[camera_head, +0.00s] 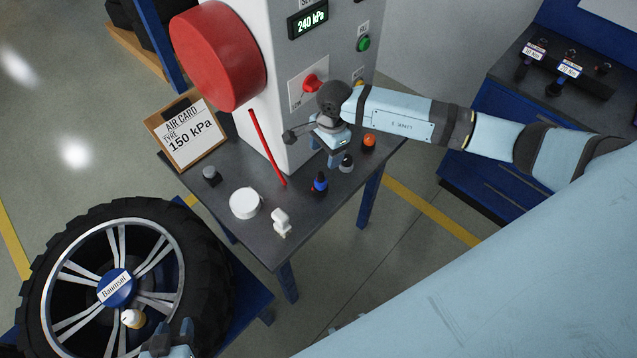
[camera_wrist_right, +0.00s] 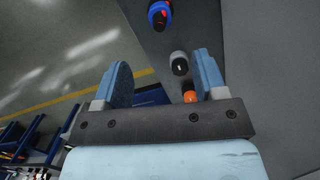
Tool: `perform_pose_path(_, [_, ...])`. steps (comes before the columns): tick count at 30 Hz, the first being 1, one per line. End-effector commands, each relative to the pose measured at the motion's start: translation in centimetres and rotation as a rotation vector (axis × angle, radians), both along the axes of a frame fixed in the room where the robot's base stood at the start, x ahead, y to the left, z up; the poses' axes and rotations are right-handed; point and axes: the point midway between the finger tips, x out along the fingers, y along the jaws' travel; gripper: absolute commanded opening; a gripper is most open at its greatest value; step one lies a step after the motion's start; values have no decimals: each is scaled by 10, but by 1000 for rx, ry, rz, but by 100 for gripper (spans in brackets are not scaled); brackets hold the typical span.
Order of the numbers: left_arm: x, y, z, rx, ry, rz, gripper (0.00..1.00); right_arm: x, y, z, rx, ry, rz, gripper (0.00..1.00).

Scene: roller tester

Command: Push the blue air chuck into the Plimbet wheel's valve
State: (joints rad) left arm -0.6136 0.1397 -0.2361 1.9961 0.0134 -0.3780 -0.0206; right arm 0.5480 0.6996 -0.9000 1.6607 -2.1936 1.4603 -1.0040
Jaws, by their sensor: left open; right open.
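The blue air chuck (camera_head: 320,182) stands on the dark table; in the right wrist view it is the blue-topped piece (camera_wrist_right: 159,14) at the top. My right gripper (camera_head: 331,152) is open and empty above the table, just behind the blue chuck and close to a grey-topped chuck (camera_head: 346,164). A wheel (camera_head: 115,285) lies at the lower left, its hub label reading "Baumsel". A white and yellow piece (camera_head: 132,318) sits among its spokes. My left gripper (camera_head: 172,332) is open at the bottom edge, beside that piece, partly cut off. I see no label reading Plimbet.
An orange-topped chuck (camera_head: 369,141), a small grey-topped piece (camera_head: 210,174), a white roll (camera_head: 245,203) and a white fitting (camera_head: 282,222) stand on the table (camera_head: 245,241). An air card (camera_head: 186,135) reads 150 kPa. The machine's display (camera_head: 308,20) reads 240 kPa.

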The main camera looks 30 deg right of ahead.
Motion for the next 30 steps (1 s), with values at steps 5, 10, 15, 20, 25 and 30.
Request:
perform_pose_path(5, [-1, -1, -25, -3, 2, 1, 43, -1, 5, -42, 4, 3, -1, 65])
perform_pose_path(10, [-1, -1, -40, -1, 5, 0, 43, -1, 8, -67, 4, 1, -2, 65])
perform_pose_path(15, [-2, 0, -44, 2, 8, 1, 43, -2, 10, -77, 4, 1, -1, 65])
perform_pose_path(20, [-1, 1, -54, 1, 3, 1, 43, -3, 13, -100, 6, 3, -3, 65])
perform_pose_path(25, [-1, 1, -64, -4, 11, 4, 43, -2, 15, -121, 5, 1, -2, 65])
perform_pose_path(30, [2, 0, -57, -8, 5, 6, 43, -2, 15, -120, 3, 0, -1, 65])
